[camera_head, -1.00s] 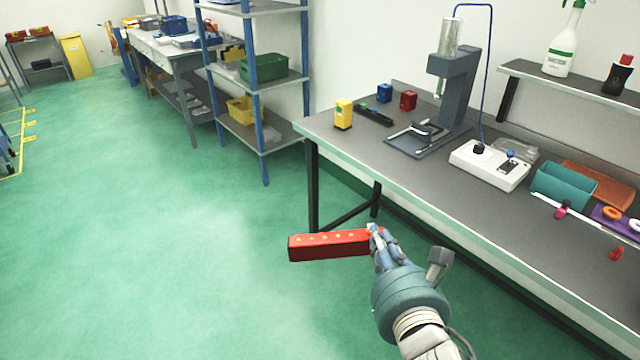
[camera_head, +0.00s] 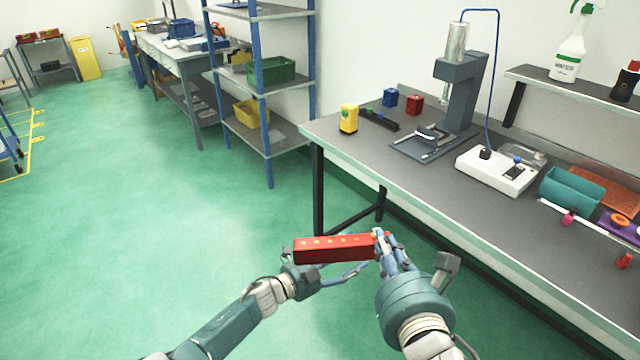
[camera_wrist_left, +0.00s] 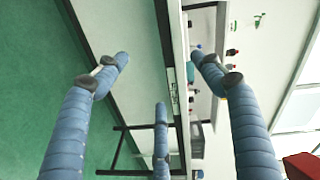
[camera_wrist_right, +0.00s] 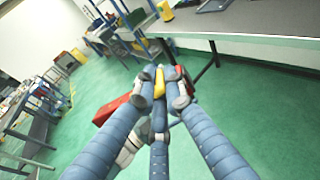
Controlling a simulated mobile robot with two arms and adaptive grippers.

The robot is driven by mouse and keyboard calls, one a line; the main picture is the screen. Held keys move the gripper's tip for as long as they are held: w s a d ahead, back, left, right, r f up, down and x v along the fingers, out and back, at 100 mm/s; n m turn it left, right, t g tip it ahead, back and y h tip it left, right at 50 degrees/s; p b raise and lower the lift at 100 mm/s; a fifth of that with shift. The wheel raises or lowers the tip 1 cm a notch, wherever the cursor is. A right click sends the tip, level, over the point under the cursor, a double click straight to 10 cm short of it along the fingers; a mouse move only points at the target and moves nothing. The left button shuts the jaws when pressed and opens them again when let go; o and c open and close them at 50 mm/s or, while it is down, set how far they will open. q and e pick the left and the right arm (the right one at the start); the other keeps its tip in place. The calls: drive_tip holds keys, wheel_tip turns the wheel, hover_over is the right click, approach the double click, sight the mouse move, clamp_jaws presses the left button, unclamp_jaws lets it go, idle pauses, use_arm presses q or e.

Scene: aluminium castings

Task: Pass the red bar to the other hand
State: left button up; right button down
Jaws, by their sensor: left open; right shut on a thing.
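The red bar (camera_head: 334,249) is long and square-sided, with a row of small yellowish dots on top. It lies roughly level in the air in front of the workbench. My right gripper (camera_head: 383,243) is shut on its right end. In the right wrist view the bar (camera_wrist_right: 112,110) sticks out left from behind the closed fingers (camera_wrist_right: 160,82). My left gripper (camera_head: 322,268) is open beside and just below the bar's left part. In the left wrist view its fingers (camera_wrist_left: 160,70) are spread with nothing between them, and a corner of the bar (camera_wrist_left: 303,165) shows outside them at lower right.
The workbench (camera_head: 440,190) stands to the right, carrying a press (camera_head: 455,90), a white control box (camera_head: 497,172), a teal bin (camera_head: 570,190) and small coloured blocks. A blue-post shelf rack (camera_head: 262,95) stands behind.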

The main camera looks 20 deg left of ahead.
use_arm(q)
drive_tip(key=w+d+r+m+g+h, duration=0.1)
drive_tip(key=d+r+m+g+h, duration=0.15)
drive_tip(key=r+m, duration=0.4)
drive_tip(key=w+d+r+m+g+h, duration=0.1)
drive_tip(key=d+r+m+h, duration=0.2)
drive_tip(key=r, duration=0.6)
use_arm(e)
drive_tip(key=shift+r, duration=0.1)
use_arm(q)
wheel_tip(320, 180, up, 16)
drive_tip(key=m+g+y, duration=0.4)
drive_tip(key=m+g, duration=0.7)
drive_tip(key=m, duration=0.7)
hover_over(345, 238)
drive_tip(key=w+d, duration=0.4)
drive_tip(key=s+a+m+y, duration=0.2)
drive_tip(key=s+a+y, duration=0.3)
drive_tip(key=a, duration=0.4)
drive_tip(key=shift+n+y, duration=0.25)
drive_tip(key=shift+y, duration=0.4)
drive_tip(key=x, duration=0.7)
drive_tip(key=w+x, duration=0.1)
drive_tip(key=x, duration=0.3)
drive_tip(key=shift+f, duration=0.2)
